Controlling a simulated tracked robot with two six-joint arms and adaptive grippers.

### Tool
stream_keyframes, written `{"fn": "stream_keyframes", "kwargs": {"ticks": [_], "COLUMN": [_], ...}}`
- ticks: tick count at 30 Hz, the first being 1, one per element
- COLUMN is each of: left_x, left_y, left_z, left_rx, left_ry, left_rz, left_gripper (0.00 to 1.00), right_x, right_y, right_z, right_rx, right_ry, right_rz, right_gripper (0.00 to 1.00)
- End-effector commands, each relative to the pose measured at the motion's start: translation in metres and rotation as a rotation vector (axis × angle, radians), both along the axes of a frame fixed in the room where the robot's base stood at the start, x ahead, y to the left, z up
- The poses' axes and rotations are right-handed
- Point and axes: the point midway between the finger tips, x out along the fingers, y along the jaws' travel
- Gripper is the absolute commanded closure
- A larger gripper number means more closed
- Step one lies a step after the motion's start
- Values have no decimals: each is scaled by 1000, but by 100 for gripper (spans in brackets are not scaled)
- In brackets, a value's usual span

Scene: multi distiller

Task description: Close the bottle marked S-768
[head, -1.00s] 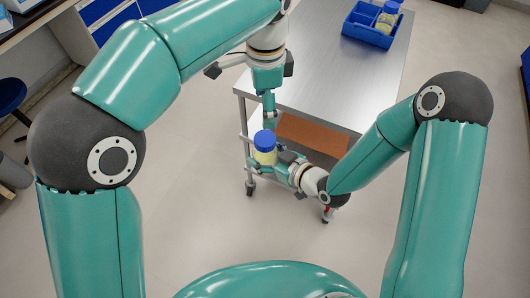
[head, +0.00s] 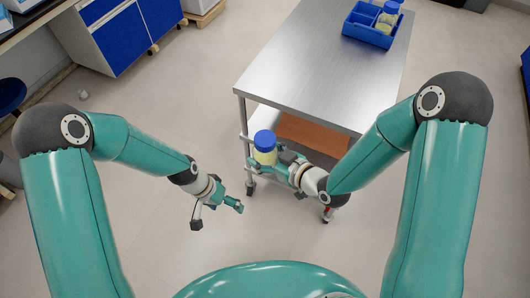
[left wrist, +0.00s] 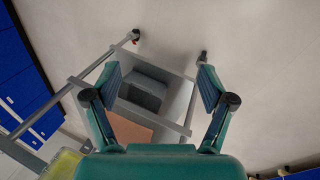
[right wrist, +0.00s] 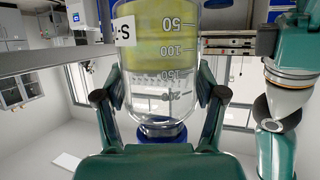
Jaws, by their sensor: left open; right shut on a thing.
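A clear bottle (head: 264,156) with yellow contents and a blue cap (head: 264,138) on its top is held upright off the cart's near edge. My right gripper (head: 279,162) is shut around its body. In the right wrist view the bottle (right wrist: 160,50) appears upside down, its blue cap (right wrist: 162,132) at the bottom; its label (right wrist: 124,31) is partly cut off, with only an S and a dash readable. My left gripper (head: 238,205) is open and empty, to the left of and apart from the bottle. Its fingers also show apart in the left wrist view (left wrist: 160,90).
A metal cart (head: 320,60) stands ahead, with a brown board (head: 312,135) on its lower shelf. A blue crate (head: 366,32) with bottles sits at its far right. The cart top before the crate is bare. Blue cabinets (head: 122,38) stand at the left.

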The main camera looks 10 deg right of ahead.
Motion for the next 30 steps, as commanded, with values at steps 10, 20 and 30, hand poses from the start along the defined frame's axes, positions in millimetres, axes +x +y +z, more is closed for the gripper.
{"fn": "stream_keyframes", "kwargs": {"ticks": [10,20,30], "left_x": [-79,-92,-91], "left_y": [37,43,43], "left_z": [-44,-47,-46], "left_rx": [-9,-5,-6], "left_ry": [42,42,41], "left_rz": [433,512,509], "left_gripper": [17,17,17], "right_x": [1,1,12], "right_y": [0,0,-16], "right_z": [1,1,6], "right_rx": [1,1,0], "right_ry": [-3,-3,-6], "right_rz": [-1,-1,-80], "right_gripper": [100,100,100]}}
